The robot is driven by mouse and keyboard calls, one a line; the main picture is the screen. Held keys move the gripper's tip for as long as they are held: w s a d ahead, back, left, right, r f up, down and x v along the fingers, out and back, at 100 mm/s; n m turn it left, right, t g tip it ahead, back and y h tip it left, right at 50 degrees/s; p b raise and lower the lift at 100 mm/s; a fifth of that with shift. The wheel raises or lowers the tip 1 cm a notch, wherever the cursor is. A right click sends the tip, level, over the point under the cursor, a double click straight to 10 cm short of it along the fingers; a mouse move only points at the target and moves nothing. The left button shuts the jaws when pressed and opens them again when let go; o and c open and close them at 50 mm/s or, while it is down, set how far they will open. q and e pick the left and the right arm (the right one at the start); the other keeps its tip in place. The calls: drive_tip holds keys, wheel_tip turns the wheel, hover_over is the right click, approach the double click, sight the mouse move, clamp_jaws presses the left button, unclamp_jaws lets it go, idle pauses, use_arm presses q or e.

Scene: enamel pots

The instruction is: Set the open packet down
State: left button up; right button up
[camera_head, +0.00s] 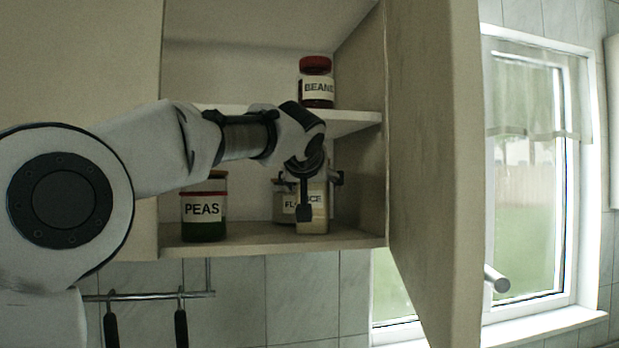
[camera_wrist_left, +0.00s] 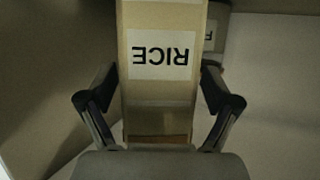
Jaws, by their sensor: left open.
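The packet labelled RICE (camera_head: 313,216) stands upright on the lower cupboard shelf in the head view, partly hidden by my left gripper. In the left wrist view the packet (camera_wrist_left: 158,85) appears upside down between the fingers, with its label facing the camera. My left gripper (camera_head: 312,185) is open around the packet, one finger on each side; in the left wrist view (camera_wrist_left: 158,110) a gap shows beside its fingertips. Whether the packet's top is open cannot be seen. My right gripper is not in view.
A jar labelled FL (camera_head: 283,207) stands close behind and left of the packet. A PEAS jar (camera_head: 204,208) is farther left on the lower shelf (camera_head: 270,243). A BEANS jar (camera_head: 316,84) stands on the upper shelf. The open cupboard door (camera_head: 435,150) bounds the right side.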

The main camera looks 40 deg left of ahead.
sight(311, 187)
use_arm(q)
drive_tip(key=s+b, duration=0.1)
drive_tip(key=b, duration=0.2)
drive_tip(key=s+d+b, duration=0.1)
drive_tip(key=b, duration=0.2)
drive_tip(key=shift+s+d+f, duration=0.15)
drive_tip(key=shift+s+d, duration=0.1)
drive_tip(key=shift+s, duration=0.05)
drive_tip(key=r+b+v, duration=0.1)
drive_tip(key=b+v, duration=0.3)
drive_tip(key=v, duration=0.5)
drive_tip(key=shift+w+a, duration=0.2)
